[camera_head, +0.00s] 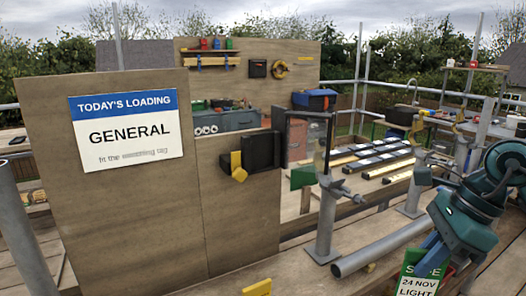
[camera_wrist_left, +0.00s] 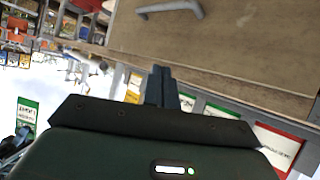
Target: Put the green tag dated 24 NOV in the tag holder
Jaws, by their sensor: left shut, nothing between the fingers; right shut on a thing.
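A green-and-white tag (camera_head: 418,284) reading 24 NOV and LIGHT is at the bottom right of the head view, its lower edge cut off. My right gripper (camera_head: 432,252) is shut on its upper part, which hides some of the top word. My left gripper (camera_wrist_left: 161,86) is shut and empty in the left wrist view; I cannot make it out in the head view. A dark box with a yellow piece (camera_head: 262,152) is on the board's right side. A small green piece (camera_head: 303,177) is by a grey post. I cannot tell which is the tag holder.
A sign (camera_head: 126,130) reading TODAY'S LOADING GENERAL is on the wooden board (camera_head: 235,225). The left wrist view shows several tags, including a red-edged one (camera_wrist_left: 279,148) and a yellow-edged one (camera_wrist_left: 133,87).

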